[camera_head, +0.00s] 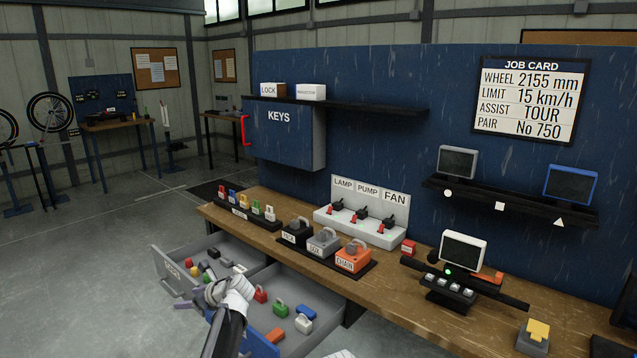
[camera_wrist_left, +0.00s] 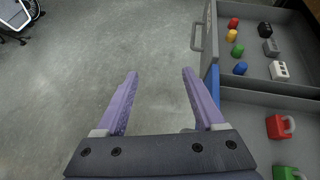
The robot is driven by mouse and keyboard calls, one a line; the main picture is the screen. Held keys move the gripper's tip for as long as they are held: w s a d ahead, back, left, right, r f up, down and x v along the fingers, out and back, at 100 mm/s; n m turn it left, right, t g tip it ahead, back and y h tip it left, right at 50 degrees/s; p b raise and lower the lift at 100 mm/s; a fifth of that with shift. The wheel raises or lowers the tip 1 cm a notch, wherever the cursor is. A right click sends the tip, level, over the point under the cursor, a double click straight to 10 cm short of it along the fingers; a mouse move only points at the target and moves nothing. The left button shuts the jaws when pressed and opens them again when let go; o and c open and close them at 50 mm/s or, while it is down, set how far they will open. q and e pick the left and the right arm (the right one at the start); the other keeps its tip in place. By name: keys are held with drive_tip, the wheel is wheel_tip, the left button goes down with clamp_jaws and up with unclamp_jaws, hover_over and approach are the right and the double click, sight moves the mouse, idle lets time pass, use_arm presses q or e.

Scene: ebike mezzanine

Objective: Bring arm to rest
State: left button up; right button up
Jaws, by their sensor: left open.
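My left gripper (camera_head: 191,291) is in front of the open drawers, near the handle side of the left drawer. In the left wrist view its two purple fingers (camera_wrist_left: 160,75) are spread apart with only grey floor between them. It holds nothing. My left arm comes in from the bottom and hides part of the drawer fronts. My right gripper does not show in either view.
A left drawer (camera_head: 163,267) and a right drawer (camera_head: 333,325) stand open under the wooden workbench (camera_head: 400,285), holding coloured blocks and padlocks. A grey drawer handle (camera_wrist_left: 196,36) is close to my fingers. Bare floor (camera_head: 80,285) lies to the left.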

use_arm(q)
drive_tip(key=s+d+f+n+g+h+b, duration=0.25)
drive_tip(key=s+d+f+n, duration=0.4)
drive_tip(key=s+d, duration=0.35)
drive_tip(key=s+d+f+n+g+h+b, duration=0.1)
drive_tip(key=s+d+f+n+h+b, duration=0.25)
drive_tip(key=s+d+f+n, duration=0.5)
drive_tip(key=s+d+f+n+g+h+b, duration=0.25)
drive_tip(key=s+d+f+n, duration=0.2)
drive_tip(key=s+d, duration=0.7)
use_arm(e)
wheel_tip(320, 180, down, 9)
use_arm(q)
wheel_tip(320, 180, up, 16)
drive_tip(key=s+h+p, duration=0.1)
drive_tip(key=p, duration=1.6)
drive_tip(key=shift+r, duration=0.15)
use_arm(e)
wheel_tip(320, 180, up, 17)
